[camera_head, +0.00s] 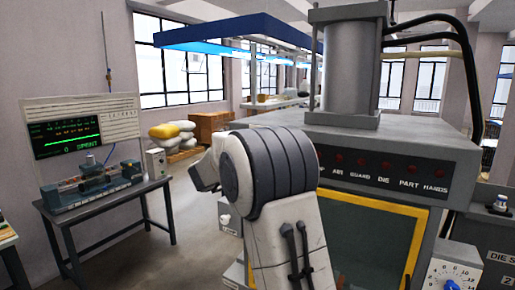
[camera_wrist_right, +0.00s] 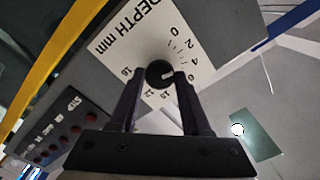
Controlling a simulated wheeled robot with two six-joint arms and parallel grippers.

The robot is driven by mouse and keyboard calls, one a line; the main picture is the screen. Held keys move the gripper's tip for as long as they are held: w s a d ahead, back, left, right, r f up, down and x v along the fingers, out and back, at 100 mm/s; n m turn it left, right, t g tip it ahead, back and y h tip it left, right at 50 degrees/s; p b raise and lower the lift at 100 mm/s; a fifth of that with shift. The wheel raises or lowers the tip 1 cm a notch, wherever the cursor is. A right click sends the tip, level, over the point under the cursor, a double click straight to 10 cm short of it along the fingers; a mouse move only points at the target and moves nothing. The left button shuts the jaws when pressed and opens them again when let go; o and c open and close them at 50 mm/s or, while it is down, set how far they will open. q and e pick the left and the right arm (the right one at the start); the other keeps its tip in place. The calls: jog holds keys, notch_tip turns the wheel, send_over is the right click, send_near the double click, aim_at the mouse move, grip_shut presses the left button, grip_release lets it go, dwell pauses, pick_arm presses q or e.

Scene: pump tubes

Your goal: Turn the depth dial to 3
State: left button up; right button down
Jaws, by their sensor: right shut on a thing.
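The depth dial's round black knob (camera_wrist_right: 159,73) is in the middle of the right wrist view. It sits on a white plate (camera_wrist_right: 110,48) marked "DEPTH mm" with a numbered scale. My right gripper (camera_wrist_right: 160,80) is shut on the knob, a finger on each side. The knob's white line points to the right in the picture, toward the part of the scale just below the 4; the finger crowds the exact reading.
In the head view a press (camera_head: 390,148) with a yellow-framed opening (camera_head: 410,250) stands behind my arm. A bench (camera_head: 105,202) with a display stands at the left. Open floor lies between bench and press.

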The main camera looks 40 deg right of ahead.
jog(key=shift+f, duration=0.1)
dwell(0.3)
jog(key=shift+c, duration=1.8)
grip_release()
jog(key=b+v, duration=0.4)
jog(key=v, duration=0.6)
jog(key=shift+a+b, duration=0.2)
jog(key=shift+b, duration=0.2)
jog(key=shift+s, duration=0.1)
